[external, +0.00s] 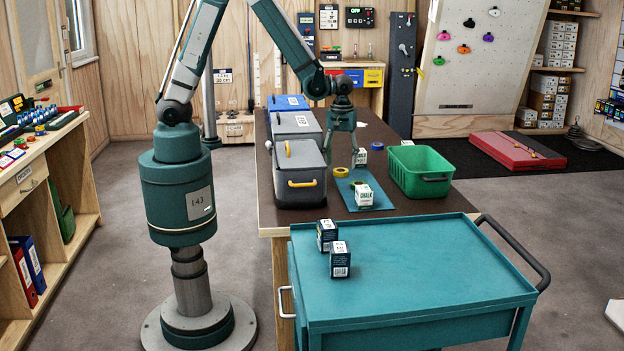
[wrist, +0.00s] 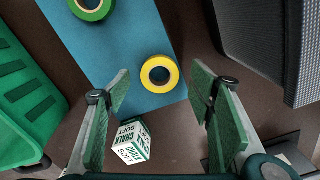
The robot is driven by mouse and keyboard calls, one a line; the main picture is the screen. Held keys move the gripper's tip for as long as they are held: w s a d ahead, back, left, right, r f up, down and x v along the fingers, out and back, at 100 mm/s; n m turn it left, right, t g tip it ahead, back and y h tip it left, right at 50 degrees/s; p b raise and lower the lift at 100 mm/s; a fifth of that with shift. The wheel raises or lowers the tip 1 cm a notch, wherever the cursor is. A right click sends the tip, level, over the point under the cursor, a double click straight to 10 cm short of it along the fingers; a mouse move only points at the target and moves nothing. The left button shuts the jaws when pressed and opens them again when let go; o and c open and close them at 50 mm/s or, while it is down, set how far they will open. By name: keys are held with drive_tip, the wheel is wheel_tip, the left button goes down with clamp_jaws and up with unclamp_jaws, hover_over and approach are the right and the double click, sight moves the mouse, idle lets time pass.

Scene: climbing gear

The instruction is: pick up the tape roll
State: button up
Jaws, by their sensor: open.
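A yellow tape roll (external: 341,171) lies flat on a blue mat (external: 381,186) on the dark table; it also shows in the wrist view (wrist: 160,74), ahead of and between my fingertips. A green tape roll (wrist: 91,8) lies on the same mat, cut by the top edge of the wrist view. My gripper (external: 342,153) points down above the table by the yellow roll. In the wrist view my gripper (wrist: 162,98) is open, with nothing between its fingers. The yellow roll is fully visible there and apart from both fingers.
A chalk box (wrist: 131,142) stands close to my left finger. Another chalk box (external: 363,195) stands on the mat. A green crate (external: 420,172) is to the right, grey cases (external: 299,172) to the left. A teal cart (external: 420,265) with two dark boxes stands in front.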

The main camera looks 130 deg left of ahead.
drive_tip(key=shift+f, duration=1.4)
drive_tip(key=c, duration=0.9)
